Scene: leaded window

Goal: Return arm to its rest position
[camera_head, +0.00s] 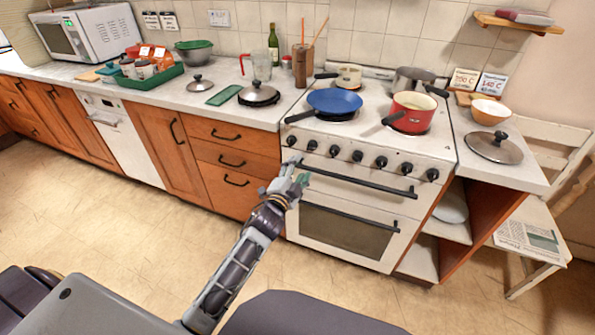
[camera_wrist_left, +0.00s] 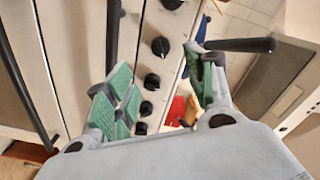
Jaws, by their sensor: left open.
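My left arm reaches up from the bottom of the head view. Its gripper (camera_head: 296,178) is in front of the left end of the stove (camera_head: 410,205), near the oven door handle (camera_head: 360,180). Whether it touches the handle cannot be told. In the left wrist view the gripper (camera_wrist_left: 160,82) shows green-padded fingers spread apart with nothing between them. The black stove knobs (camera_wrist_left: 153,82) show behind the gap. My right gripper is not in view.
A blue pan (camera_head: 334,101) and a red pot (camera_head: 411,112) stand on the stove, handles sticking out to the left. The counter (camera_head: 150,98) holds a green tray (camera_head: 150,80) and lids. A folding chair (camera_head: 540,225) stands at right. The floor (camera_head: 110,215) at left is clear.

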